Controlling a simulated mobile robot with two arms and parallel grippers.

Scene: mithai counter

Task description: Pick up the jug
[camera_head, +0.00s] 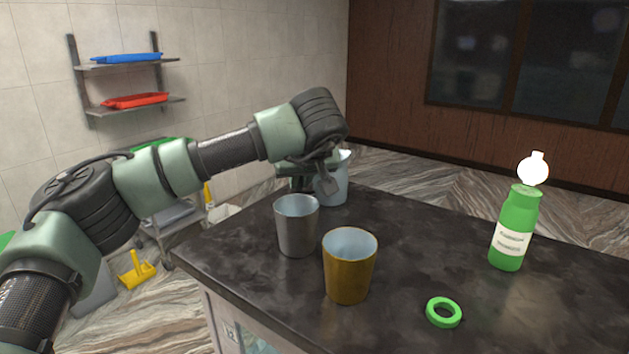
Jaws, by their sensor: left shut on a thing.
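The jug (339,187) is a pale bluish-white vessel at the far left edge of the dark counter. It looks upright. My left gripper (328,184) is at the jug's near side and shut on it. The gripper and wrist hide part of the jug's left side and rim. I cannot tell whether its base touches the counter. My right gripper is not in view.
A grey metal cup (297,232) and a gold cup (347,272) stand close in front of the jug on the counter (430,235). A green ring (443,312) lies at the front. A green bottle (514,230) stands right. The counter's middle is clear.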

